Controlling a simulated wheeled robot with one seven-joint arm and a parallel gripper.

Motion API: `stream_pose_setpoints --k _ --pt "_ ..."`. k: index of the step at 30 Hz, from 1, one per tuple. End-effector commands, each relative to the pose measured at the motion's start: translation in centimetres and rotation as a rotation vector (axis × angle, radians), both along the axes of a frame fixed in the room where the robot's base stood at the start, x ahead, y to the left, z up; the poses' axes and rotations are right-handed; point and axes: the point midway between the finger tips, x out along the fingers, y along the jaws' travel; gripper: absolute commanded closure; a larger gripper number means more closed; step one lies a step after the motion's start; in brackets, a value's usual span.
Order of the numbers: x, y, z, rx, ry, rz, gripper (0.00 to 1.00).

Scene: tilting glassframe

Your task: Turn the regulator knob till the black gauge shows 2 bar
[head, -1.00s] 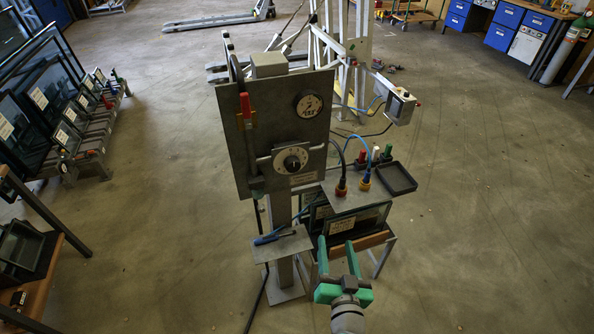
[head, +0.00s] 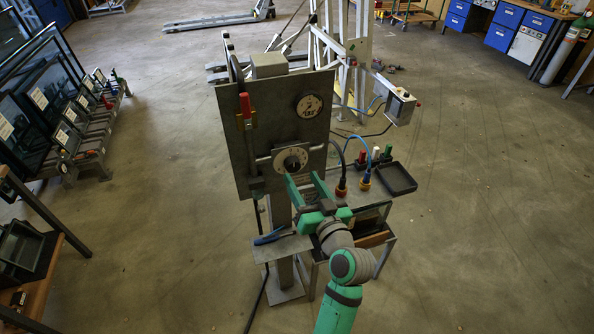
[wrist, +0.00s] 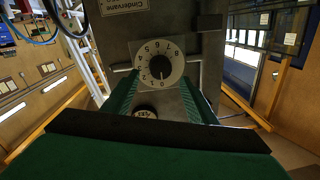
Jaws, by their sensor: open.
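The regulator knob (head: 291,160) is black, on a pale round dial on the upright grey panel. In the wrist view the knob (wrist: 160,67) sits inside a ring of numbers, 0 to 8, seen upside down. The round gauge (head: 309,106) is above it on the panel; its reading is too small to make out. Part of the gauge (wrist: 146,112) shows in the wrist view, cut off by my gripper. My gripper (head: 303,176) is open and empty. Its green fingers point at the panel, just below and right of the knob in the head view, with no visible contact.
A red-handled tool (head: 245,108) hangs on the panel's left. A shelf to the right carries hose fittings (head: 365,178) and a black tray (head: 396,179). A blue-handled tool (head: 270,237) lies on the lower plate. Floor to the right is clear.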

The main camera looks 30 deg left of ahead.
Motion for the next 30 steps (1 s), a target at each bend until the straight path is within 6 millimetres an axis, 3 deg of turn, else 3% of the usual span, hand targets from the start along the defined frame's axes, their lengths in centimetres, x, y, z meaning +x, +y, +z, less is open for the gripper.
stream_pose_setpoints --k 9,21,26,30 --pt "2.4 3.3 0.0 0.000 -0.001 0.001 0.48" --pt "2.8 3.8 0.0 0.000 0.000 -0.001 0.48" --pt "2.8 3.8 0.0 0.000 0.000 -0.001 0.86" --pt "2.8 3.8 0.0 0.000 0.001 -0.001 0.89"
